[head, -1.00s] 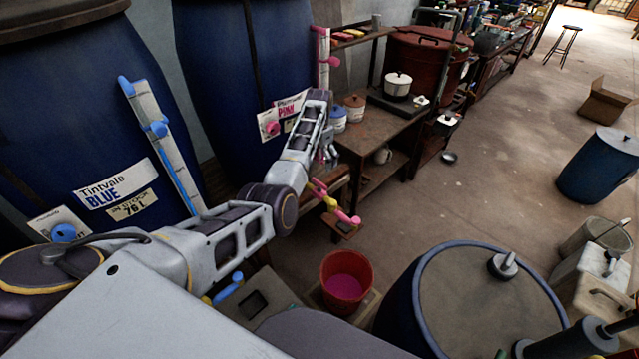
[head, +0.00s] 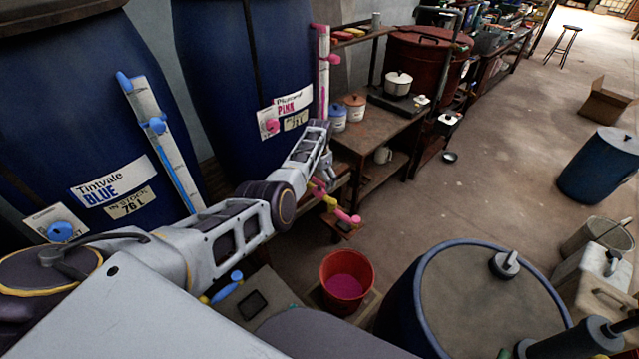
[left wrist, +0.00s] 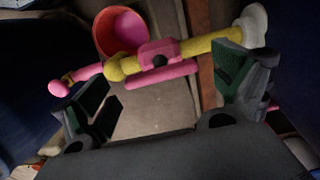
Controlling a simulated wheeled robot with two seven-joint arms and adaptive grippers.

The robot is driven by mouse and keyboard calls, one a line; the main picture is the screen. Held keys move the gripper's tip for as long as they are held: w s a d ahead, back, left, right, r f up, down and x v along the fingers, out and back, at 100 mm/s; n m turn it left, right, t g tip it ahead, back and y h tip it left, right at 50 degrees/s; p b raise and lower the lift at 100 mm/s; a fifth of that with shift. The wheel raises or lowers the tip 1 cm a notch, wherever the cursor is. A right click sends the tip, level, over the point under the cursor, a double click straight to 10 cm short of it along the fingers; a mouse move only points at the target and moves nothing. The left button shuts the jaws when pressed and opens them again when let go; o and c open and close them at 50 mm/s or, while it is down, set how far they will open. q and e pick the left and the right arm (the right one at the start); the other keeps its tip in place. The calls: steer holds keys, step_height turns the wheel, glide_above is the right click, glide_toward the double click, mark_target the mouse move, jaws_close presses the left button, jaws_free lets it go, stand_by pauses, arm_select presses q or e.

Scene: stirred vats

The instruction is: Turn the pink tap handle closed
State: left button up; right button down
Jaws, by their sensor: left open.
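The pink tap handle (left wrist: 160,75) is a bar on a pink hub over a yellow pipe in the left wrist view. The bar lies roughly along the pipe. The pipe ends in a pink spout tip (left wrist: 61,87). My left gripper (left wrist: 165,92) is open, its fingers spread on either side of the handle, with no visible contact. In the head view my left gripper (head: 326,168) is just above the yellow pipe (head: 324,196) and partly hides the handle. A red bucket (head: 347,277) with pink liquid stands below the spout.
The blue vat labelled pink (head: 250,70) stands behind my left arm, with another blue vat (head: 60,130) at left. A wooden bench (head: 375,130) with jars is beyond the tap. A lidded blue drum (head: 450,300) is at front right.

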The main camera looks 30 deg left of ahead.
arm_select(q)
steer(key=shift+f, duration=0.75)
steer(key=c, duration=1)
